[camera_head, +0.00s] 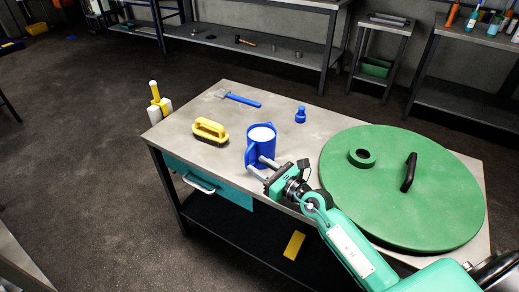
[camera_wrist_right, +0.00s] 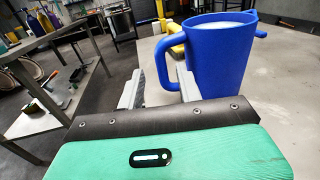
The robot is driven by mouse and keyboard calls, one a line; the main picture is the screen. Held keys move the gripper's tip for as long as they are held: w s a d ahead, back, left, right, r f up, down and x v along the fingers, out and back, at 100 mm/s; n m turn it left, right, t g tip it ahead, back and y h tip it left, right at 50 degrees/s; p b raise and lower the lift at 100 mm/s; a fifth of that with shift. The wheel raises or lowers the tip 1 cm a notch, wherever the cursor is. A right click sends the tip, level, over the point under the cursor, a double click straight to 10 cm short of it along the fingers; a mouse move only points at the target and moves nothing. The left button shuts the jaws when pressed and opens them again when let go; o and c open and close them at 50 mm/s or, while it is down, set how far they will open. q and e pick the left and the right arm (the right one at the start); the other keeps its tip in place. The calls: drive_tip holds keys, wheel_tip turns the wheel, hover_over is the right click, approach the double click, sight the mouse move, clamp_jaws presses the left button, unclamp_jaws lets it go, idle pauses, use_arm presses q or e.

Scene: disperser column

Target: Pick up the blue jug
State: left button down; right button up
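The blue jug (camera_head: 262,148) stands upright on the grey workbench, with white contents or a white inside at its top. In the right wrist view the jug (camera_wrist_right: 220,60) is close ahead, and its handle (camera_wrist_right: 163,62) faces left. My right gripper (camera_head: 258,168) is open at the jug's near side. In the wrist view its fingers (camera_wrist_right: 158,85) are spread, with the handle seen between them. I cannot tell whether either finger touches the jug. My left gripper is not in view.
A large green lid (camera_head: 390,205) covers the right of the workbench (camera_head: 180,112). The bench top between brush and bottle is clear.

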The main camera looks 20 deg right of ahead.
sight(247, 159)
drive_tip(key=shift+f+x, duration=0.15)
drive_tip(key=shift+x, duration=1.3)
drive_tip(key=shift+f+x, duration=0.2)
drive_tip(key=shift+x, duration=1.3)
drive_tip(key=shift+d, duration=0.1)
clamp_jaws()
